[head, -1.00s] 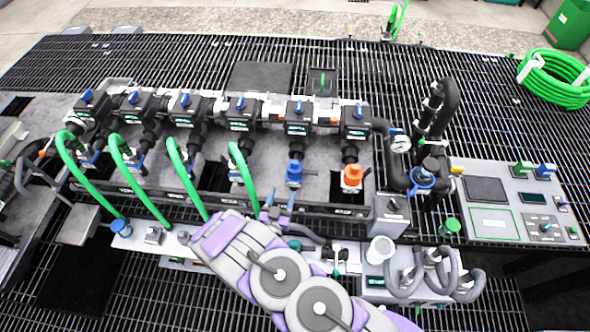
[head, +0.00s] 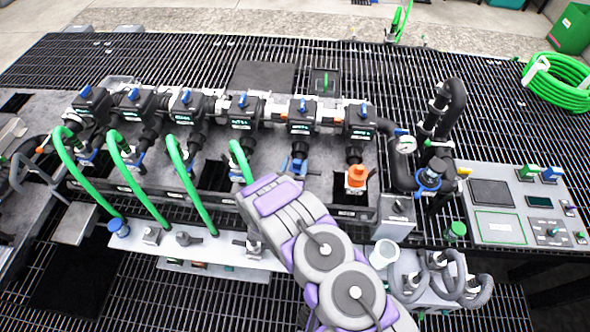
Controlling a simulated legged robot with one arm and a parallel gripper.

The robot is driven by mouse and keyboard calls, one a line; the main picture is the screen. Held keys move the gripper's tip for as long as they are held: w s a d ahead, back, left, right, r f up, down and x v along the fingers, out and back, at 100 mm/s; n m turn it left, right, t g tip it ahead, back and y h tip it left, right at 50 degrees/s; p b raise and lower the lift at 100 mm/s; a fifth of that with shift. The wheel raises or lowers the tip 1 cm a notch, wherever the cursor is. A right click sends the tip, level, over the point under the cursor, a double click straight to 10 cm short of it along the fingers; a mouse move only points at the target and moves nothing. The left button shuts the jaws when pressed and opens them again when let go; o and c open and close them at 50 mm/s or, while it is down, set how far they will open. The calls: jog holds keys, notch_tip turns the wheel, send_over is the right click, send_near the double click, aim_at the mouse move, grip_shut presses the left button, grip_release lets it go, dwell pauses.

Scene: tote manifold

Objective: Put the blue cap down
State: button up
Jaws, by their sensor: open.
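A blue cap-like fitting (head: 294,164) is at the fifth outlet of the valve manifold, left of an orange one (head: 356,176). My arm partly covers its lower side. Another round blue cap (head: 119,228) sits at the left end of the light grey strip in front of the manifold. My gripper (head: 296,177) is open, close to the blue fitting at the fifth outlet. Its fingers are mostly hidden by my arm, and I cannot tell whether they touch the fitting.
Green hoses (head: 192,190) arch from the manifold to the strip (head: 222,250) on the left. A white cup (head: 384,253) and grey looped hoses (head: 455,275) stand right of my arm. A control panel (head: 500,223) is at the right. Dark grating (head: 180,60) behind is mostly clear.

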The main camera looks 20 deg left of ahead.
aim_at(296, 165)
jog(key=w, duration=0.3)
jog(key=shift+w+d+r+b, duration=0.1)
jog(key=shift+w+d+b, duration=0.1)
jog(key=shift+d+b, duration=0.15)
jog(key=shift+a, duration=0.5)
jog(key=shift+c, duration=1.4)
jog(key=shift+d, duration=0.4)
jog(key=c, duration=0.6)
grip_shut()
jog(key=shift+a, duration=0.25)
notch_tip(296, 165, up, 10)
jog(key=p, duration=0.2)
